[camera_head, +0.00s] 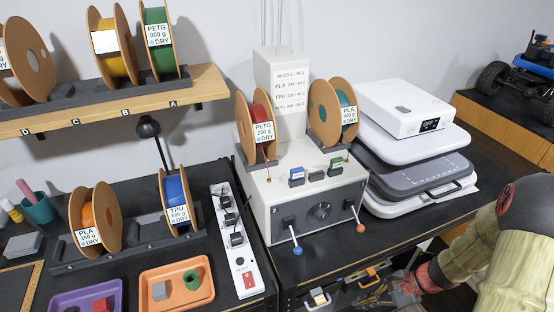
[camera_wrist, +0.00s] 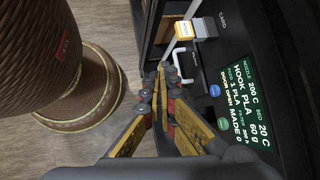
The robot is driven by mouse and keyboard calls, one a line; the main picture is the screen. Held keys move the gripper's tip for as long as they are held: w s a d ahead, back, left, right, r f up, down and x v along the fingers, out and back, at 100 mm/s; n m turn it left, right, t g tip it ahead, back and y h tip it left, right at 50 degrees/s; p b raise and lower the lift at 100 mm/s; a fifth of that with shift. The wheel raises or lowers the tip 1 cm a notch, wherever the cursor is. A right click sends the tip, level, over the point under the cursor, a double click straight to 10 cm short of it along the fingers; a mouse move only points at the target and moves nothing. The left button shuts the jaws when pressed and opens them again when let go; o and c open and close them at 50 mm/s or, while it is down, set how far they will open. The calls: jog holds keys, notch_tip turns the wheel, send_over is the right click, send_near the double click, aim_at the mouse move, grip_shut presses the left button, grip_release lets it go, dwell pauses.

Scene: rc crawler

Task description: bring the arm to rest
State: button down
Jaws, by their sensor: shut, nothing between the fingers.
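My arm reaches in from the right edge of the head view, with beige links and red joints. My gripper (camera_wrist: 163,72) shows clearly in the wrist view, its yellow-sided fingers brought together with nothing between them. In the wrist view the fingers point along the dark front of a machine, with its lit display (camera_wrist: 242,95) on their right. The display reads "DOOR OPEN". In the head view the hand is low at the right, in front of the dark bench, and its fingertips are hard to pick out there.
A white dryer box (camera_head: 310,195) stands on the bench, with a stack of pale flat devices (camera_head: 415,155) beside it. Filament spools sit on the wooden shelf (camera_head: 110,105) and the rack. A power strip (camera_head: 234,240) lies left. Bare floor (camera_wrist: 110,30) shows beside the machine.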

jog(key=s+a+r+n+t+h, duration=0.1)
jog(key=r+n, duration=0.4)
jog(key=r, duration=0.6)
jog(key=s+a+r+n+t+h, duration=0.2)
jog(key=s+a+r+n+h, duration=0.2)
jog(key=r, duration=0.7)
jog(key=s+a+r+n+t+h, duration=0.2)
jog(key=r+n, duration=0.4)
jog(key=r, duration=0.5)
jog(key=shift+s+a+r+h, duration=0.15)
jog(key=shift+s+r+h, duration=0.3)
jog(key=shift+s, duration=0.7)
jog(key=shift+s+f, duration=0.1)
